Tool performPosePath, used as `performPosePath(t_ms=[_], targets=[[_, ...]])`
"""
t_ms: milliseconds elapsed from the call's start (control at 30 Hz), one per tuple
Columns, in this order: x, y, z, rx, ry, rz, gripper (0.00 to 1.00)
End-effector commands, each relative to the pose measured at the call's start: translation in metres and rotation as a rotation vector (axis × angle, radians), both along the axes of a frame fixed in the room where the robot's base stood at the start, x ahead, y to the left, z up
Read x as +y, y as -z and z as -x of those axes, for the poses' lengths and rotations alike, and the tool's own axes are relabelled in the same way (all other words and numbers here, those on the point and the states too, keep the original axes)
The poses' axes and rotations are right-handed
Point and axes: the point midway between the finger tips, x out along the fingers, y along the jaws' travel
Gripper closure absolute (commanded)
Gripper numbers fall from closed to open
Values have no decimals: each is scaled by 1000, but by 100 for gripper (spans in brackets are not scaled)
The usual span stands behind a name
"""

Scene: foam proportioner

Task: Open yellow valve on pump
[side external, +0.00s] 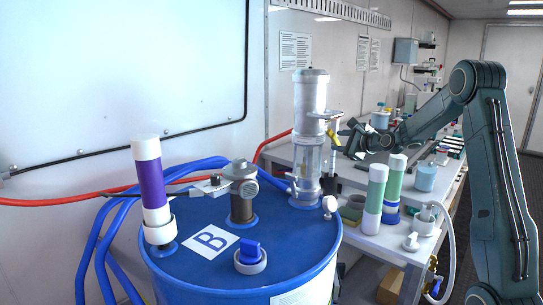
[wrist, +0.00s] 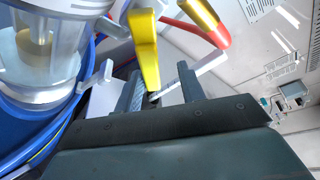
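The pump (side external: 311,135) is a clear and grey cylinder standing on the blue drum. Its yellow valve handle (side external: 332,135) sticks out on the pump's right side, close to my gripper (side external: 347,138). In the wrist view the yellow handle (wrist: 144,50) hangs down, with its lower end at the gap between the fingers of my gripper (wrist: 160,88). The fingers are apart, one on each side of that end. I cannot tell whether either finger touches the handle. Part of the pump's clear cylinder (wrist: 38,50) fills the wrist view's upper left.
The blue drum (side external: 210,270) carries a purple-and-white cylinder (side external: 152,185), a metal fitting (side external: 241,190) and a blue cap (side external: 250,252). Green-and-white bottles (side external: 375,195) stand on the bench at right.

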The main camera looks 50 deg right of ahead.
Motion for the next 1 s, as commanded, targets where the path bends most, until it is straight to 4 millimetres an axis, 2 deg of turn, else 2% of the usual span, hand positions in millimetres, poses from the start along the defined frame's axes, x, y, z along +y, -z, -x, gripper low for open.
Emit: performPosePath(t_ms=[1000], targets=[[-10, -33, 2, 0, 0, 653, 61]])
